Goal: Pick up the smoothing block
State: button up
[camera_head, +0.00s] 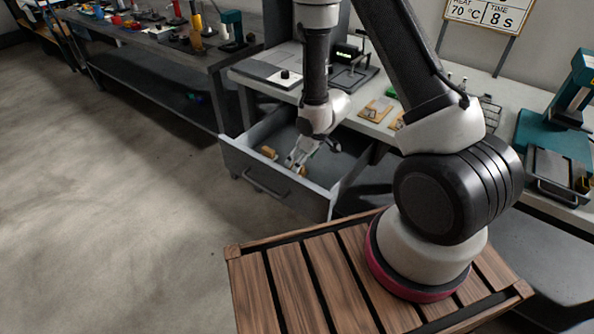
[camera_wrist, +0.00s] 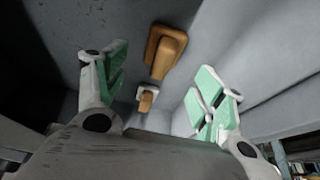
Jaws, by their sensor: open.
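In the wrist view, an orange-brown wooden block with a raised grip (camera_wrist: 165,50) lies on the grey drawer floor, beyond and between my fingertips. A smaller piece with a white base and an orange-brown handle (camera_wrist: 147,97) lies nearer, between my fingers. I cannot tell for certain which of the two is the smoothing block. My gripper (camera_wrist: 160,75) is open, with green-padded fingers apart and nothing held. In the head view, my gripper (camera_head: 296,160) points down into the open drawer, and an orange-brown piece (camera_head: 268,152) shows to its left.
The pulled-out grey drawer (camera_head: 262,182) has walls close around my gripper. The workbench (camera_head: 385,130) above it carries small boards and a device. A teal press (camera_head: 565,115) stands at the right. Open floor (camera_head: 110,220) lies at the left.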

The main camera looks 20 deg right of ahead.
jog(key=x, duration=0.4)
jog(key=shift+a+f, duration=0.1)
jog(key=shift+f, duration=0.25)
jog(key=shift+c, duration=0.4)
jog(key=c, duration=1.2)
jog(key=shift+o, duration=0.2)
jog(key=shift+r, duration=0.1)
notch_tip(320, 180, up, 10)
jog(key=shift+f, duration=0.1)
